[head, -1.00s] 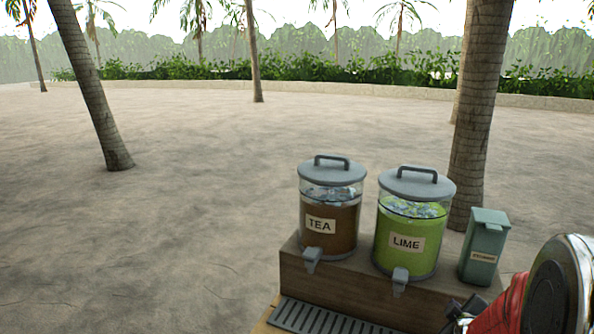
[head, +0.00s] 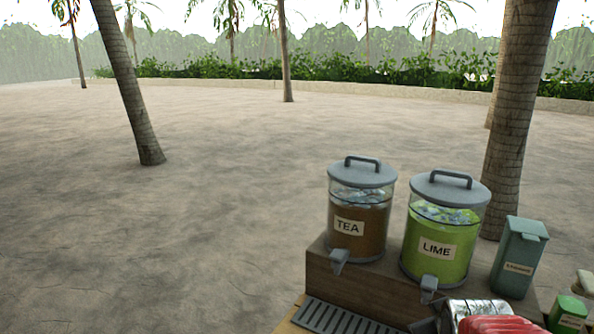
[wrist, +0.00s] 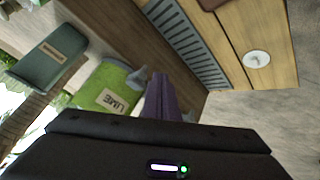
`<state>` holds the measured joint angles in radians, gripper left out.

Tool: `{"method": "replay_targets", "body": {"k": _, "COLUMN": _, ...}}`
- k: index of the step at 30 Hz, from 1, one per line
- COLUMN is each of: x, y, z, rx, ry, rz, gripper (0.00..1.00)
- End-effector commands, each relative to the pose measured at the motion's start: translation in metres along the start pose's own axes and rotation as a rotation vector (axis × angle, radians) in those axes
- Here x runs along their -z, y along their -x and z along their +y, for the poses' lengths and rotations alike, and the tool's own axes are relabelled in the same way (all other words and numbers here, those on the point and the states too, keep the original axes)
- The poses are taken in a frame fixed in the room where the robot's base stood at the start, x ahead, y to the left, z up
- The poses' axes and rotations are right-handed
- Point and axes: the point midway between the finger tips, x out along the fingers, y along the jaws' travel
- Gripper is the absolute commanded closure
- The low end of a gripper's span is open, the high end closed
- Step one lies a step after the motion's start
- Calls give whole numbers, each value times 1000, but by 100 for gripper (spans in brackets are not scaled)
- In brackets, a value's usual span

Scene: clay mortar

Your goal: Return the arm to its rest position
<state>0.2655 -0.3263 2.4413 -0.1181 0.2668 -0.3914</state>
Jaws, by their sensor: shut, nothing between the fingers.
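My arm shows only in part in the head view, as a red and silver section at the bottom right edge. In the wrist view my gripper (wrist: 160,82) shows as two purple-grey fingers, closed together with nothing between them. They project from the dark wrist housing along the bottom. Behind the fingers in that view are the lime dispenser (wrist: 112,98) and the slotted drip tray (wrist: 183,38). I cannot tell from this view whether the fingertips touch anything. In the head view the fingertips cannot be made out clearly.
A tea dispenser (head: 358,220) and the lime dispenser (head: 445,235) stand upright on a wooden step (head: 350,288). A grey-green bin (head: 518,262) stands beside them, with a small green container (head: 568,312) further right. A white disc (wrist: 257,60) lies on the wooden top. Sandy ground to the left is open.

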Motion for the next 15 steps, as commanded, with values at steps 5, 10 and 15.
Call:
{"method": "replay_targets", "body": {"k": 5, "x": -3, "y": 32, "z": -28, "rx": 55, "ry": -64, "rz": -30, "gripper": 100}}
{"method": "replay_targets", "body": {"k": 10, "x": -12, "y": 63, "z": -54, "rx": 107, "ry": -126, "rz": -69, "gripper": 100}}
{"method": "replay_targets", "body": {"k": 15, "x": -24, "y": 93, "z": -79, "rx": 159, "ry": -185, "rz": -111, "gripper": 100}}
